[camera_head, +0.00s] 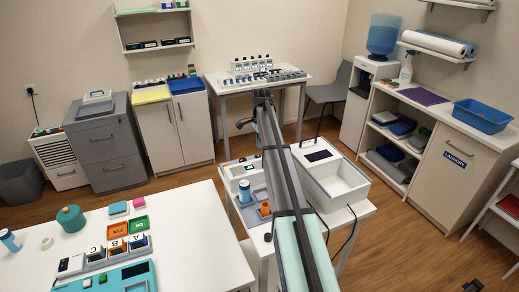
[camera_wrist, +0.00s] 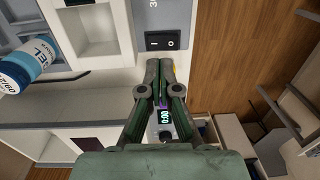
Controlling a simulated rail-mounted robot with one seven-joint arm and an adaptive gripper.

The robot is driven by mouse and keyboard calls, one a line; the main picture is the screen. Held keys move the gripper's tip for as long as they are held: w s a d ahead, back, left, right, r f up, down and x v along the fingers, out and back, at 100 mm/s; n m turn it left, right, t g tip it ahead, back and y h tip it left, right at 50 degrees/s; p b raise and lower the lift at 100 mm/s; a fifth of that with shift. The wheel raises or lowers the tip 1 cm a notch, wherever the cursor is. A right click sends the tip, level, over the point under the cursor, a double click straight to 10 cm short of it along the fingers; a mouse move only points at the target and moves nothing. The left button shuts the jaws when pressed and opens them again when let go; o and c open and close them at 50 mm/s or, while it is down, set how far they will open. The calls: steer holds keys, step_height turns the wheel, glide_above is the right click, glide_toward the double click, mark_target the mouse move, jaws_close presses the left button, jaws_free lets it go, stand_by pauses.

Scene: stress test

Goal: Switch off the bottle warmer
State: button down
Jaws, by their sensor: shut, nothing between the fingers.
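In the wrist view, my gripper (camera_wrist: 165,66) has its two fingers together, empty, with the tips just below a black rocker switch (camera_wrist: 162,40) marked I and O on a grey panel. I cannot tell whether they touch. A small lit display (camera_wrist: 165,116) reading about 0:00 shows between the finger linkages. I cannot tell for sure which device is the bottle warmer. In the head view, a white device with a small display (camera_head: 246,168) stands on the middle table. My arm crosses that table and hides part of it; my fingertips cannot be made out there.
A blue-and-white bottle (camera_wrist: 27,63) labelled GEL lies left of the fingers in the wrist view. The middle table also bears a blue bottle (camera_head: 245,191), an orange container (camera_head: 265,209) and an open white box (camera_head: 335,180).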

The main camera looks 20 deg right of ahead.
step_height(320, 180, up, 8)
steer(key=s+b, duration=0.1)
steer(key=b, duration=0.1)
steer(key=shift+s, duration=0.1)
stand_by(0.3)
